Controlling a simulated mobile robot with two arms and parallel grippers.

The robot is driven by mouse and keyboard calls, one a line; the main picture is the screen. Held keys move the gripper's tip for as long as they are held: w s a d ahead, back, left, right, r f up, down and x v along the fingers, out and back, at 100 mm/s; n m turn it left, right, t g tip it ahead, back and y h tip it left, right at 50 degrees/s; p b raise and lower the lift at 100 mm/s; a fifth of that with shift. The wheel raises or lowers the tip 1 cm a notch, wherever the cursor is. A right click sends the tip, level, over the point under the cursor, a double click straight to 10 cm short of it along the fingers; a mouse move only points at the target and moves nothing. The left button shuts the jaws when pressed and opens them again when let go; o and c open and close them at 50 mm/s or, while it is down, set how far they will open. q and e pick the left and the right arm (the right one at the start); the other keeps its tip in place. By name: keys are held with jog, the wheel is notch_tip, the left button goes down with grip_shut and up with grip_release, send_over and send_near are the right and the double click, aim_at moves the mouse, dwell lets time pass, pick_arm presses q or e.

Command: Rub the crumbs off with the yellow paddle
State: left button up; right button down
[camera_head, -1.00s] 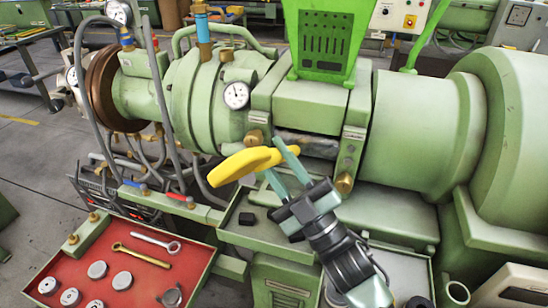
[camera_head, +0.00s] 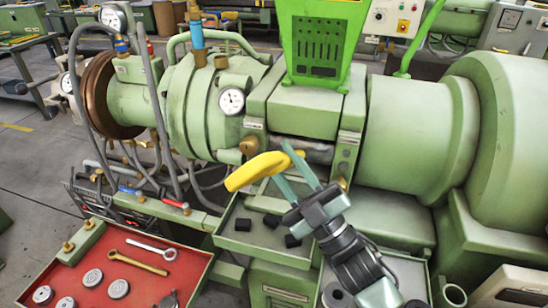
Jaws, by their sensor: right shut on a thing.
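The yellow paddle (camera_head: 256,170) is held in my right gripper (camera_head: 283,162), which is shut on its right end. The paddle points left, in front of the green machine's opening below the bright green hopper. A grey, shiny surface (camera_head: 316,152) shows in that opening, partly hidden by the gripper fingers. I cannot make out crumbs on it. Several small black pieces (camera_head: 271,220) lie in the green tray (camera_head: 232,242) under the paddle. Whether these are the crumbs I cannot tell. My left gripper is not in view.
The bright green hopper (camera_head: 321,38) stands above the opening. A red-lined tray (camera_head: 128,268) with wrenches and round metal parts is at the lower left. Hoses and a gauge (camera_head: 232,101) are at the left. The large green barrel (camera_head: 412,130) fills the right.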

jog(key=shift+s+d, duration=0.85)
jog(key=shift+d, duration=1.85)
jog(key=w+a, duration=0.2)
jog(key=a, duration=0.5)
jog(key=shift+w+a, duration=0.2)
jog(key=shift+w, duration=0.05)
jog(key=shift+s, duration=0.1)
jog(key=s+a+p, duration=0.1)
jog(key=s+a, duration=0.1)
jog(key=s, duration=0.3)
jog(key=shift+s, duration=0.45)
jog(key=s, duration=0.2)
jog(key=shift+s+a+r, duration=0.1)
jog(key=shift+s+a, duration=0.25)
jog(key=shift+a, duration=0.05)
jog(key=shift+w, duration=0.1)
